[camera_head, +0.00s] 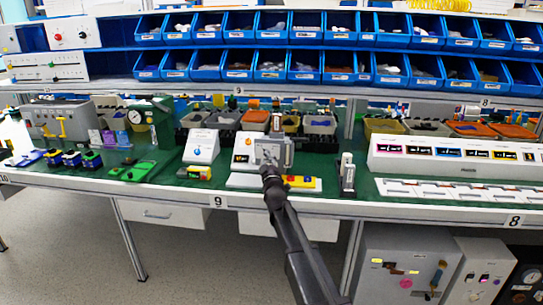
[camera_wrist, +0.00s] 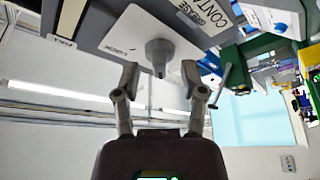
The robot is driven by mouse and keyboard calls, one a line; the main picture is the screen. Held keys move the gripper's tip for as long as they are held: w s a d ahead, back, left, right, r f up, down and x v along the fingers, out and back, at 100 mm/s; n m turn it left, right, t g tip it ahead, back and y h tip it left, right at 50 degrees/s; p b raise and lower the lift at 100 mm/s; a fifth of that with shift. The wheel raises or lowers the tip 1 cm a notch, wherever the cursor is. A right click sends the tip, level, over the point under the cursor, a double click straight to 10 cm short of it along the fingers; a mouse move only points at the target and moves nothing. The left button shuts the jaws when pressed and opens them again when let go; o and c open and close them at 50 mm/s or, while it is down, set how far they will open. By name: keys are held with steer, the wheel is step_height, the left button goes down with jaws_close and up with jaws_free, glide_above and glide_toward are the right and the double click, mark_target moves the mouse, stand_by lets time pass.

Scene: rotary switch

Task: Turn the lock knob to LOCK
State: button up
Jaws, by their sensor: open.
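In the wrist view, a grey round knob (camera_wrist: 159,50) projects from a white plate (camera_wrist: 135,28) on a grey panel. Small lettering that seems to read LOCK is on the plate, left of the knob. My gripper (camera_wrist: 160,80) is open, its two fingers apart on either side of the knob's end. I cannot tell whether either finger touches it. In the head view, my gripper (camera_head: 268,172) is at the front of a small grey panel box (camera_head: 272,150) on the bench. The knob's pointer direction is not clear.
A white sloped stand (camera_head: 201,146) is to the left, and a long white panel box (camera_head: 450,154) to the right. Blue bins (camera_head: 270,70) line the back. The floor in front is clear.

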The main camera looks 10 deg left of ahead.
steer(key=shift+w+a+r, duration=0.15)
steer(key=shift+w+r, duration=0.05)
steer(key=shift+w, duration=0.5)
